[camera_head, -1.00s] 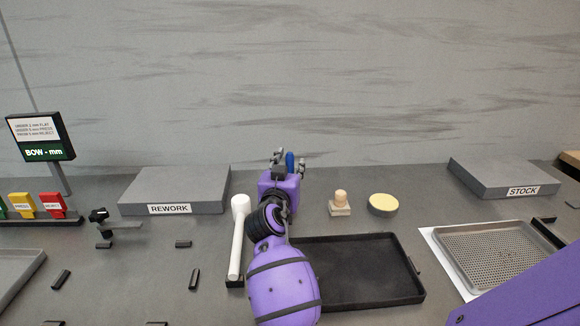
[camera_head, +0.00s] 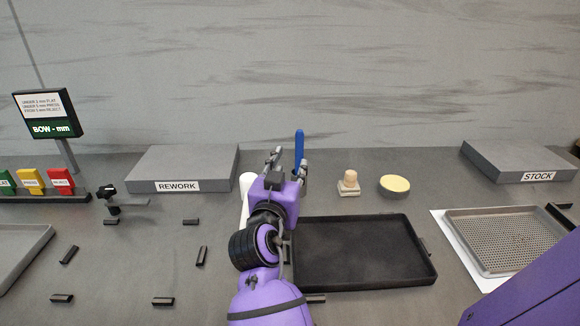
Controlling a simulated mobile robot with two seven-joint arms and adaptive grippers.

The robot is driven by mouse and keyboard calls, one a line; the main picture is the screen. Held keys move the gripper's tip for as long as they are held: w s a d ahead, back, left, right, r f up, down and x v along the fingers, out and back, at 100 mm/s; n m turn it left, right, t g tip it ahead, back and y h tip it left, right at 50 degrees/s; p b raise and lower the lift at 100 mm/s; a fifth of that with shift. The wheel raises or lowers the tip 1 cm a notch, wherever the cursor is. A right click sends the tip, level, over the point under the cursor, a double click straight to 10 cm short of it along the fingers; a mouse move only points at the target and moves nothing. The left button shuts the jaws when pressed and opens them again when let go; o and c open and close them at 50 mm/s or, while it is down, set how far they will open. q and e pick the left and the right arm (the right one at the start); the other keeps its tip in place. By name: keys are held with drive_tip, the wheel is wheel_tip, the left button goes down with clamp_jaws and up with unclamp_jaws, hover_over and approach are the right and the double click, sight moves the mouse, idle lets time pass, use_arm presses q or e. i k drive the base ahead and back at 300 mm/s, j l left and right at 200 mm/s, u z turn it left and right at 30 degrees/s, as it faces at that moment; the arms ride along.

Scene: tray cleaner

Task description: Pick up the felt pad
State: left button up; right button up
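The felt pad cannot be singled out with certainty.
A black tray (camera_head: 431,277) lies in front of the block and disc. The REWORK slab (camera_head: 190,163) is left, the STOCK slab (camera_head: 510,157) and perforated tray (camera_head: 463,238) right. Several dark bars lie at left.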

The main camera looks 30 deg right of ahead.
sight(349, 187)
drive_tip(key=z, duration=1.4)
